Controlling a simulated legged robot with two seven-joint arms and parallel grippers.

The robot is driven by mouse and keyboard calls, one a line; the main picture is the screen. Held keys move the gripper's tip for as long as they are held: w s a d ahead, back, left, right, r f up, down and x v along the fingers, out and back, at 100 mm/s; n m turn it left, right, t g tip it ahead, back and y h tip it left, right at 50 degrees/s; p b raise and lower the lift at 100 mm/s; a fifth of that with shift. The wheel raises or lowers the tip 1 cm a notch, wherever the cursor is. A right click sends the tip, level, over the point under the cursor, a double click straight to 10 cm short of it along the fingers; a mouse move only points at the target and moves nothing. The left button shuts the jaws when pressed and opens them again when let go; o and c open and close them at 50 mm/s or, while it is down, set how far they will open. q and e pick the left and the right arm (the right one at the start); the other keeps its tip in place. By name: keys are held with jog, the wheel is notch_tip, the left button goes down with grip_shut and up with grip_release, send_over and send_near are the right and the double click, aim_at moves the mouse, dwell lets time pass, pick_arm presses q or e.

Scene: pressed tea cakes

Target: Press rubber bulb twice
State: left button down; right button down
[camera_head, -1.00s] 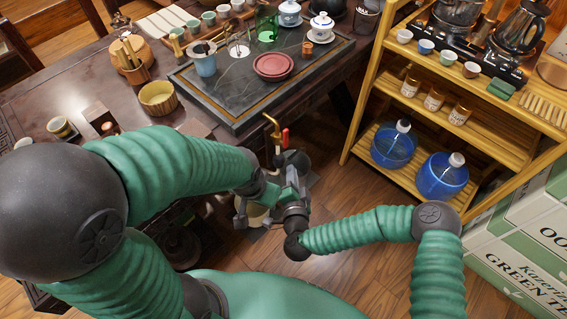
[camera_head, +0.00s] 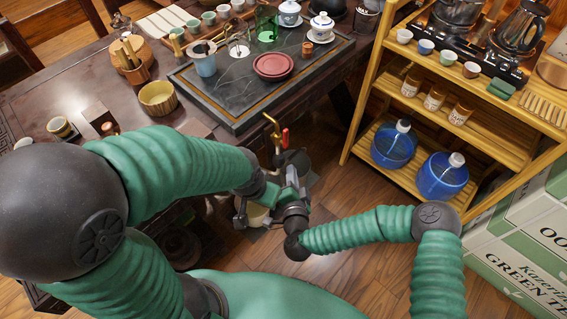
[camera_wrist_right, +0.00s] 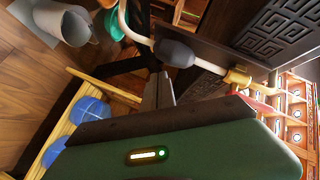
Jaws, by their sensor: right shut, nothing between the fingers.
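The rubber bulb (camera_wrist_right: 178,52) is dark grey and sits on a pale tube in the right wrist view. A brass fitting (camera_wrist_right: 238,77) is at the tube's right end. My right gripper (camera_wrist_right: 160,80) is shut and empty, its tips just below the bulb in that view; whether they touch it I cannot tell. In the head view my right gripper (camera_head: 291,180) is beside the table edge, below the brass tap (camera_head: 271,123) with its red handle (camera_head: 285,138). My left arm ends close beside it, and its fingers are hidden or too small to read.
A pale bucket (camera_head: 256,213) stands on the floor under the arms. The dark tea table (camera_head: 105,80) is at the left, with a slate tray (camera_head: 232,95). A wooden shelf (camera_head: 366,95) at the right holds blue bottles (camera_head: 441,177). Floor between is clear.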

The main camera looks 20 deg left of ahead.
jog(key=shift+w+a+r, duration=0.1)
jog(key=shift+a, duration=0.25)
jog(key=shift+w+a, duration=0.25)
jog(key=shift+a, duration=0.45)
dwell(0.9)
jog(key=shift+d, duration=0.1)
jog(key=shift+s+d+p, duration=0.2)
jog(key=shift+d+p, duration=0.1)
jog(key=shift+d, duration=0.2)
jog(key=shift+s+d+p, duration=0.2)
jog(key=shift+d+p, duration=0.1)
jog(key=shift+d, duration=0.15)
